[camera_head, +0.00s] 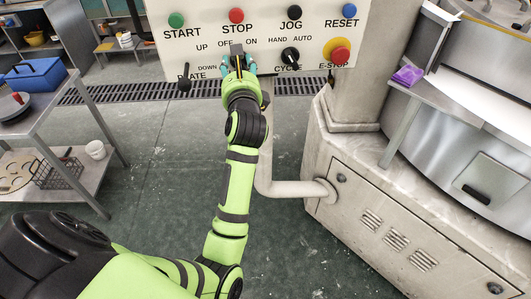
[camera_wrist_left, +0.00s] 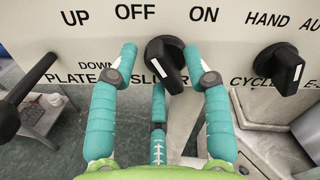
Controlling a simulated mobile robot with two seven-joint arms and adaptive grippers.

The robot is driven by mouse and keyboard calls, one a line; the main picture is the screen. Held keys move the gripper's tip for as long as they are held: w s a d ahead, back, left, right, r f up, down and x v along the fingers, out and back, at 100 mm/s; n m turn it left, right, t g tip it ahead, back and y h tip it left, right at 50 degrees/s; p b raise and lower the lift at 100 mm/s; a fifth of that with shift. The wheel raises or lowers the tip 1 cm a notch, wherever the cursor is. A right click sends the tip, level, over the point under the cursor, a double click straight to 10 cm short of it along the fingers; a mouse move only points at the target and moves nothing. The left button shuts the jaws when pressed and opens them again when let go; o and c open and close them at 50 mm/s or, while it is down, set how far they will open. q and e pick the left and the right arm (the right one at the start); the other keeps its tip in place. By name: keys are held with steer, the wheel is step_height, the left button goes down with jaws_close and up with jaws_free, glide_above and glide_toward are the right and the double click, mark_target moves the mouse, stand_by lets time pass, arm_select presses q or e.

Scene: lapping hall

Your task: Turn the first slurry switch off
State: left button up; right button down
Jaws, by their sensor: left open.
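The slurry switch is a black rotary knob (camera_wrist_left: 166,60) on the cream panel, below the OFF and ON labels; it also shows in the head view (camera_head: 236,50). Its grip bar slants toward the lower right in the left wrist view. The SLURRY label under it is partly covered. My left gripper (camera_head: 239,65) is at the panel, open, with teal fingers on either side of the knob in the left wrist view (camera_wrist_left: 161,58) and a third finger below. I cannot tell whether any finger touches it. My right gripper is not in view.
A black plate lever (camera_head: 185,82) is left of the knob and a black cycle knob (camera_head: 290,57) is right. The red E-stop (camera_head: 340,53) is farther right. Green, red, black and blue buttons line the top. A machine cabinet (camera_head: 385,220) stands at the right.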

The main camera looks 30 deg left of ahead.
arm_select(q)
steer(key=s+d+m+p, duration=0.3)
steer(key=s+d+m, duration=0.2)
steer(key=m, duration=0.7)
steer(key=s+d+f+m+h, duration=0.1)
steer(key=d+f+m+h, duration=0.2)
steer(key=f+m, duration=0.6)
steer(key=d+f+m+h, duration=0.3)
steer(key=f+m, duration=0.5)
steer(key=f, duration=0.5)
steer(key=s+d+f+m+t+h+p, duration=0.1)
steer(key=d+f+m+h, duration=0.2)
steer(key=f+m, duration=0.6)
steer(key=shift+s+d+f+m+h, duration=0.15)
steer(key=shift+s+f+m+h, duration=0.2)
steer(key=shift+f, duration=0.6)
